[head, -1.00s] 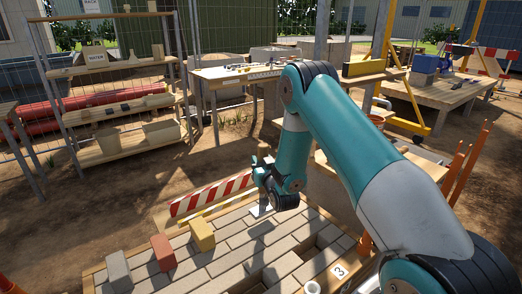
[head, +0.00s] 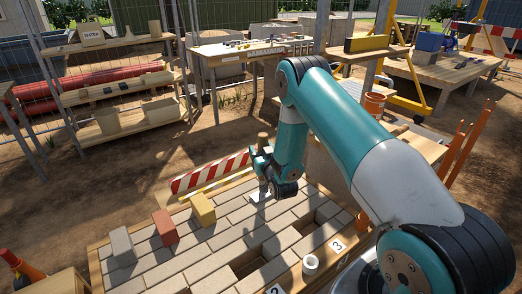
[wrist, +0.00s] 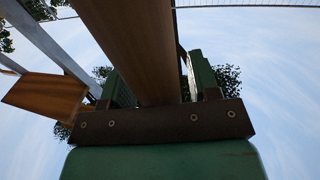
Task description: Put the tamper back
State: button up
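The tamper (head: 263,139) is upright in my gripper (head: 262,160); its wooden handle top shows above the fingers. A pale grey piece, seemingly its plate (head: 262,192), shows below, over the far part of the paving; whether it touches the paving I cannot tell. In the wrist view the brown wooden handle (wrist: 145,50) runs up between the green fingers of my gripper (wrist: 160,90), which appear closed around it. My arm hides part of the scene on the right.
The paving bed (head: 200,255) has open gaps and three blocks on its left. A red-white barrier board (head: 210,172) lies behind it. A shelf rack (head: 120,80) stands left, a tool table (head: 245,52) at the back, a wooden workbench (head: 455,75) right. Bare dirt lies between.

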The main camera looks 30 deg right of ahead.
jog(key=r+b+v, duration=0.1)
jog(key=b+v, duration=0.1)
jog(key=v, duration=0.9)
jog(key=w+a+r+n+g+y, duration=0.1)
jog(key=a+r+g+y, duration=0.2)
jog(key=a, duration=0.3)
jog(key=w+a+r+g+y, duration=0.1)
jog(key=a+r+g+y, duration=0.1)
jog(key=a+r, duration=0.25)
jog(key=s+a+r+n+g+y, duration=0.35)
jog(key=s+a+r+g, duration=0.35)
jog(key=a, duration=0.4)
jog(key=s+a+r+n+g, duration=0.1)
jog(key=s+r+n+g, duration=0.1)
jog(key=s, duration=0.9)
jog(key=s+a+r+n+g, duration=0.1)
jog(key=s+r+n+g, duration=0.2)
jog(key=s, duration=0.8)
jog(key=shift+a+r+g, duration=0.2)
jog(key=shift+a+g, duration=0.2)
jog(key=shift+g, duration=0.3)
